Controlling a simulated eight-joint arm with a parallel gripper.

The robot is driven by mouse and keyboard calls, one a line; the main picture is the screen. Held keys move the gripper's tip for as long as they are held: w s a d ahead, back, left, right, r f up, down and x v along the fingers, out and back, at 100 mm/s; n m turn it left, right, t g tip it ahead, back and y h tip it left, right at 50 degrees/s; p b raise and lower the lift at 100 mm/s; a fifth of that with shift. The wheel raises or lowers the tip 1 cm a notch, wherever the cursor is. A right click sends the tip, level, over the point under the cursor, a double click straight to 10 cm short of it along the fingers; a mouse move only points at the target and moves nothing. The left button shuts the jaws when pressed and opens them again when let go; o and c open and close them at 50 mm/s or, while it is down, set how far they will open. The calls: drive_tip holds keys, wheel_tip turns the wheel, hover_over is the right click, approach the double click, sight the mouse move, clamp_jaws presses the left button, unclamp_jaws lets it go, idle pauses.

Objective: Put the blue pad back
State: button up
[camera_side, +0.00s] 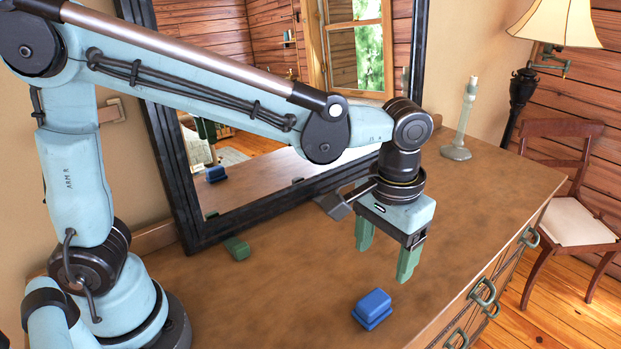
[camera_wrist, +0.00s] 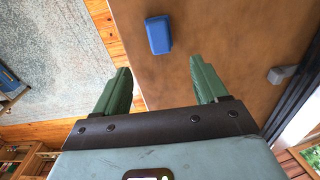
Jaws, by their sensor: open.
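The blue pad (camera_side: 372,308) is a small blue block with a stepped edge, lying on the wooden dresser top (camera_side: 300,290) close to its front edge. In the wrist view the blue pad (camera_wrist: 158,35) lies beyond my fingertips, roughly centred between them and close to the dresser edge. My gripper (camera_side: 386,252) points down with its two green fingers apart and nothing between them. It hangs above the dresser, behind and slightly right of the pad, not touching it. In the wrist view my gripper (camera_wrist: 160,70) also shows wide apart.
A dark-framed mirror (camera_side: 185,180) stands along the back and reflects the pad. A small green block (camera_side: 237,248) lies near its foot. A pale candlestick (camera_side: 460,125) stands at the far right end. A grey-looking block (camera_wrist: 281,74) shows near the mirror. The dresser's middle is clear.

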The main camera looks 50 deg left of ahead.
drive_tip(key=s+a+t, duration=0.2)
drive_tip(key=a+t, duration=0.1)
drive_tip(key=a, duration=0.6)
drive_tip(key=s+a+r+t, duration=0.1)
drive_tip(key=s+a+t, duration=0.2)
drive_tip(key=a, duration=0.6)
drive_tip(key=shift+r+t, duration=0.2)
drive_tip(key=shift+t, duration=0.3)
